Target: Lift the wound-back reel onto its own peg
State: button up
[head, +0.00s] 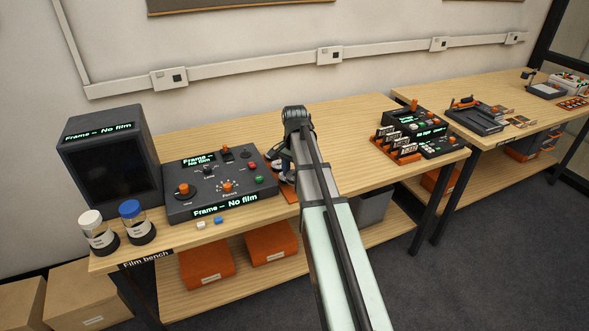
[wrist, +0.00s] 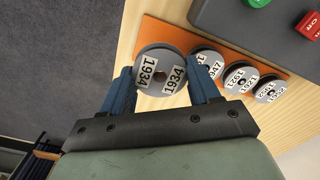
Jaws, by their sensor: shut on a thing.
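A grey reel (wrist: 150,82) with white labels reading 1934 is between the blue fingers of my gripper (wrist: 161,72) in the wrist view. The gripper is shut on it. The reel is over the left end of an orange rack plate (wrist: 150,30); I cannot tell whether it is clear of the plate, and no peg shows under it. Several smaller-looking reels stand in a row on the plate to its right, including one marked 1947 (wrist: 212,62) and one marked 1921 (wrist: 240,79). In the head view my arm mostly hides the rack (head: 292,194) and reels.
A grey control console (head: 222,184) reading "No film" stands close left of the rack, with a monitor (head: 108,155) and two capped jars (head: 138,222) further left. Bare wood (head: 350,165) lies right of my arm. More devices (head: 412,132) stand at the bench's right end.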

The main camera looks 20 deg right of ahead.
jog(key=shift+f, duration=0.8)
jog(key=shift+f, duration=0.1)
jog(key=shift+f, duration=0.8)
jog(key=shift+f, duration=0.1)
jog(key=shift+f, duration=0.7)
jog(key=shift+f, duration=0.35)
dwell(0.6)
jog(key=o, duration=1.2)
jog(key=shift+c, duration=0.2)
